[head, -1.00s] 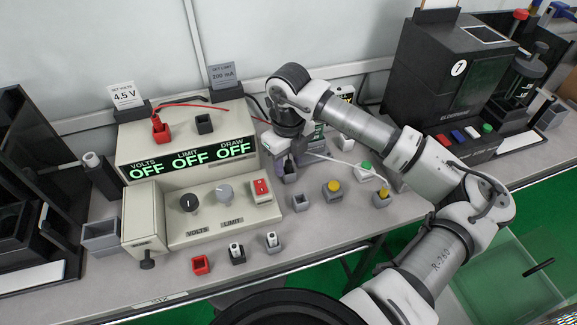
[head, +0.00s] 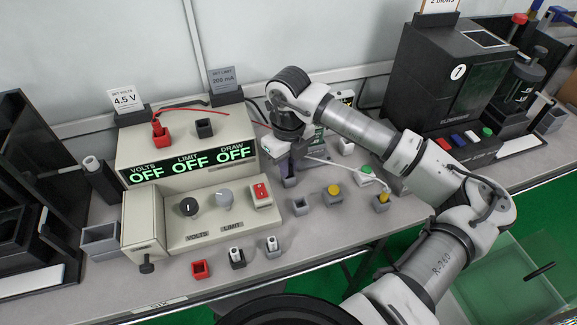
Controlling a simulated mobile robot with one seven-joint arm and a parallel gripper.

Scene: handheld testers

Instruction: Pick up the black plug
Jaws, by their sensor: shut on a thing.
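My gripper (head: 287,158) points down beside the right end of the cream power supply. It is shut on a small dark piece, which I take for the black plug (head: 289,168); the fingers and wrist hide most of it. The plug is at a small grey holder (head: 290,182) on the bench, and I cannot tell whether it is still seated in it. On the power supply (head: 130,160), a red plug (head: 157,127) with a red lead sits in the red socket. The black socket (head: 205,128) beside it looks empty.
Small holders (head: 301,206) and yellow-topped pieces (head: 334,189) stand close to the right of the gripper. A black machine (head: 455,75) stands at the back right. The bench's front edge is nearby.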

